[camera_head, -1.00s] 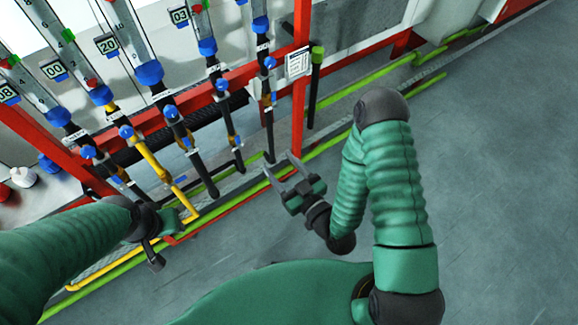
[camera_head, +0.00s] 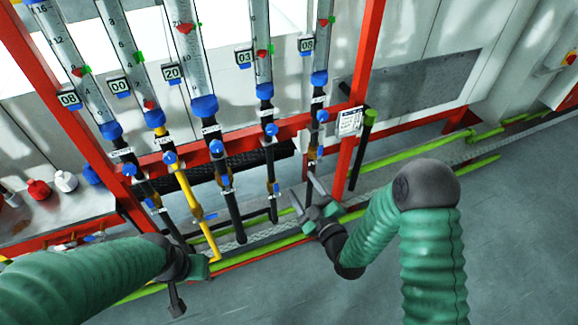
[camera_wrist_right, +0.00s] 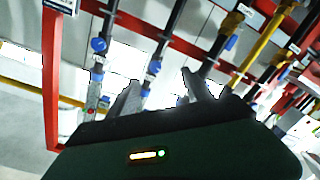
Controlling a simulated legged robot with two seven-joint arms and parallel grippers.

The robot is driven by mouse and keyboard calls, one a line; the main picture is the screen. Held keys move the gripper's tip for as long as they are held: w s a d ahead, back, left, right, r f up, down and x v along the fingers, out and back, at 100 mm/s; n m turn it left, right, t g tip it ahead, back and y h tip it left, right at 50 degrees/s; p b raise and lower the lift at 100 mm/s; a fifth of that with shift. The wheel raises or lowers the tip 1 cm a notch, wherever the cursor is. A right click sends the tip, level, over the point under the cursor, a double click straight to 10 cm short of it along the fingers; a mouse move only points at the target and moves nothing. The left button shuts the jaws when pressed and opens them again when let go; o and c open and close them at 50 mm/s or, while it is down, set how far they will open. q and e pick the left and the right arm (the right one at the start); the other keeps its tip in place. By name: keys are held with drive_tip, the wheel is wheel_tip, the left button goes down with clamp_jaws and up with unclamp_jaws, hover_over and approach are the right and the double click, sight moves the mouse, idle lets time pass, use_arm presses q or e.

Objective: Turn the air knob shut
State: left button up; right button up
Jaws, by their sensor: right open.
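Several blue knobs sit on vertical pipes below clear flow tubes on a red frame; I cannot read which one is marked air. In the head view they include the far-right knob (camera_head: 322,115), the one left of it (camera_head: 271,129), the middle knob (camera_head: 216,146) and the knob on the yellow pipe (camera_head: 169,157). My right gripper (camera_head: 303,188) is open and empty, below the far-right knob, apart from it. In the right wrist view its two fingers (camera_wrist_right: 160,88) point toward the pipes, with blue knobs (camera_wrist_right: 99,45) beyond. My left gripper (camera_head: 176,296) is at lower left; its jaws are unclear.
A red upright post (camera_head: 360,100) with a white label (camera_head: 350,121) stands right of the pipes. Green floor pipes (camera_head: 400,158) run along the base. A bench with small bottles (camera_head: 65,181) is at left. The grey floor (camera_head: 510,230) at right is clear.

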drive_tip(key=w+a+r+b, duration=0.1)
drive_tip(key=w+a, duration=0.1)
drive_tip(key=w, duration=0.2)
drive_tip(key=p, duration=0.3)
approach(274, 132)
drive_tip(key=shift+n+t, duration=0.3)
drive_tip(key=shift+n, duration=0.1)
drive_tip(key=p+x, duration=0.2)
drive_tip(key=x, duration=0.8)
drive_tip(key=shift+a+f, duration=0.2)
drive_tip(key=shift+w+a, duration=0.2)
use_arm(q)
drive_tip(key=shift+a+r, duration=0.25)
drive_tip(key=shift+r, duration=0.75)
drive_tip(key=shift+w, duration=0.1)
use_arm(e)
drive_tip(key=shift+d, duration=0.1)
drive_tip(key=shift+d, duration=0.1)
drive_tip(key=c, duration=0.5)
clamp_jaws()
use_arm(q)
drive_tip(key=shift+d, duration=0.15)
use_arm(e)
drive_tip(key=shift+f, duration=0.1)
